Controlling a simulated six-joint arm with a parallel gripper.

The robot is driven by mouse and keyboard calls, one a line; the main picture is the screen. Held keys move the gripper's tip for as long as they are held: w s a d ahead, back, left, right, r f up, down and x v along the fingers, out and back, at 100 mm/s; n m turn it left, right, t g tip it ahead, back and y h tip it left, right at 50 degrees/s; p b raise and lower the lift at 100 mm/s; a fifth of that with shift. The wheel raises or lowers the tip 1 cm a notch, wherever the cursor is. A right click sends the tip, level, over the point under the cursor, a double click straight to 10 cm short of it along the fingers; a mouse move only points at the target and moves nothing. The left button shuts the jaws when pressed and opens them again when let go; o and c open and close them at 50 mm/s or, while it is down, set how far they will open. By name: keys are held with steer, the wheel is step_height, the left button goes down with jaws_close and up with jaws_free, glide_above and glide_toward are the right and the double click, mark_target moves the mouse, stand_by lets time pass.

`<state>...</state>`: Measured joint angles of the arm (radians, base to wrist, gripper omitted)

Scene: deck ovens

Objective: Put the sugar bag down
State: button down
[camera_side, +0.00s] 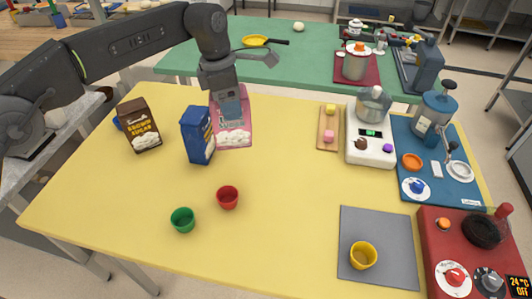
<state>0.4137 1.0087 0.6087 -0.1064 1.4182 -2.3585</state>
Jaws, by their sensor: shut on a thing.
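My gripper (228,98) points down over the back left part of the yellow table and is shut on a pink bag (243,127) with a white mound pictured on its lower front. The gripper covers much of the bag's upper middle. I cannot tell whether the bag's bottom touches the table. A dark brown bag labelled brown sugar (139,125) stands at the left, and a blue bag (197,136) stands between it and the pink bag.
A red cup (228,197) and a green cup (182,220) stand in front on the yellow table (290,200). A wooden board (328,142) and white scale (370,151) are to the right. A grey mat (395,232) holds a yellow cup (363,255). The table's middle is clear.

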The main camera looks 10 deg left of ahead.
mark_target(234, 134)
steer(key=shift+f, duration=4.85)
steer(key=shift+c, duration=1)
jaws_free()
steer(key=shift+f, duration=0.2)
steer(key=shift+r, duration=0.1)
steer(key=r, duration=0.4)
steer(key=a+r, duration=0.1)
steer(key=r, duration=0.7)
steer(key=shift+s+a, duration=0.35)
